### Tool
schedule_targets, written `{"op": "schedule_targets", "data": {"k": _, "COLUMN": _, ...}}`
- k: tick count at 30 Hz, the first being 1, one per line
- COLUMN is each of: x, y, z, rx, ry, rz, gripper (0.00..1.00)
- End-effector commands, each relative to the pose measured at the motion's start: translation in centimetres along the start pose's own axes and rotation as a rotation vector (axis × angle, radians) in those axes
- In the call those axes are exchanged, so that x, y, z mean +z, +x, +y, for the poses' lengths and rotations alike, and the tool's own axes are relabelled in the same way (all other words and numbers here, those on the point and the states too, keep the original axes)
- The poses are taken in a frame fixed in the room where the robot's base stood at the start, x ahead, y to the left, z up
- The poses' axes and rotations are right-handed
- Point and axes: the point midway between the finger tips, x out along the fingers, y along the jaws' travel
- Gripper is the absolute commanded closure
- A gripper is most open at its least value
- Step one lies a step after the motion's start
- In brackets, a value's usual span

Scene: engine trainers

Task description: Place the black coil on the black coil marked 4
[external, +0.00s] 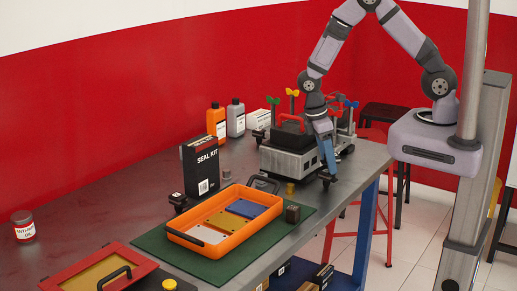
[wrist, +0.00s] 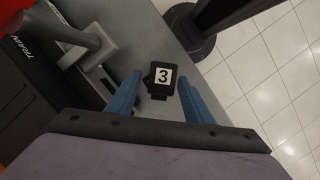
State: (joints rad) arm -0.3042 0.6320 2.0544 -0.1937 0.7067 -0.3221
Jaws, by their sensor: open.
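My gripper (external: 326,160) is open and points down at the right side of the engine trainer (external: 290,160), near the table edge. In the wrist view its two blue fingers (wrist: 160,80) stand on either side of a small black coil (wrist: 152,77) with a white label reading 3. The coil is between the fingertips and not gripped. In the external view a black piece shows at the fingertips (external: 327,177). Other small black pieces show beside the trainer (external: 347,149) and by the seal kit box (external: 178,201); I cannot read a 4 on any.
An orange tray (external: 173,236) lies on a green mat (external: 155,243). The black seal kit box (external: 201,165) and bottles (external: 216,122) stand further back. A small brass cylinder (external: 290,188) is left of the gripper. The table edge and tiled floor (wrist: 270,70) are close on the right.

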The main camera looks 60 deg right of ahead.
Motion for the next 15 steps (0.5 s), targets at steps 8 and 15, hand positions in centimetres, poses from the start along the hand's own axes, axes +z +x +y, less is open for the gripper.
{"op": "schedule_targets", "data": {"k": 8, "x": -0.1, "y": -1.4, "z": 0.1, "rx": 0.003, "ry": 0.001, "rz": 0.004, "gripper": 0.53}}
{"op": "schedule_targets", "data": {"k": 15, "x": -0.1, "y": -5.2, "z": 0.1, "rx": 0.004, "ry": -0.001, "rz": 0.007, "gripper": 0.53}}
